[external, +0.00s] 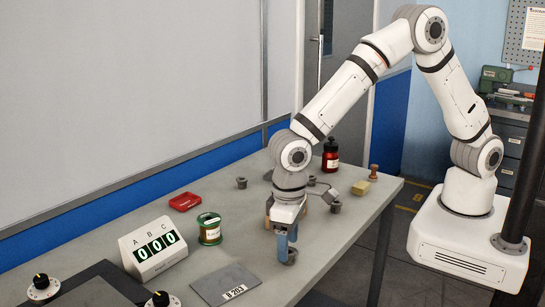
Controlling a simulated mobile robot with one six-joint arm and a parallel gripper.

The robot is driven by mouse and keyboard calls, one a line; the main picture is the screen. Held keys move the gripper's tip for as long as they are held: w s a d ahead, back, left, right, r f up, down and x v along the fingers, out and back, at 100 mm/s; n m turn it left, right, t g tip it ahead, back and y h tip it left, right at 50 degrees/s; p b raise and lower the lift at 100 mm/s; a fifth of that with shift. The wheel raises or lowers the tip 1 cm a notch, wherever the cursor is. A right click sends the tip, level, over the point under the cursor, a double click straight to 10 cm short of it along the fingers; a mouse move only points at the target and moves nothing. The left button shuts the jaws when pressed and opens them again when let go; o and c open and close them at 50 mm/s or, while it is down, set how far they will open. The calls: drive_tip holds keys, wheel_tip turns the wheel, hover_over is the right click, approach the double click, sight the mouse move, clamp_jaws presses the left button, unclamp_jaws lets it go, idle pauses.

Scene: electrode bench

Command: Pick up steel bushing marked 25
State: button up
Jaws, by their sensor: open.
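Several small grey steel bushings stand on the bench. One bushing (291,257) is right at the fingertips of my gripper (287,246), near the front edge. Others are a bushing (241,183) further back on the left, a bushing (336,207) to the right of my gripper, and a bushing (311,181) behind it. The numbers on them are too small to read, so I cannot tell which is marked 25. My gripper points down with blue fingers, open. The fingers partly hide the nearest bushing, and I cannot tell whether they touch it.
A red tray (185,201) lies further back. A red bottle (330,156), a yellow block (361,187) and a wooden stamp (374,172) stand at the right.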

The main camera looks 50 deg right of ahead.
drive_tip(key=shift+f, duration=0.95)
drive_tip(key=c, duration=1.1)
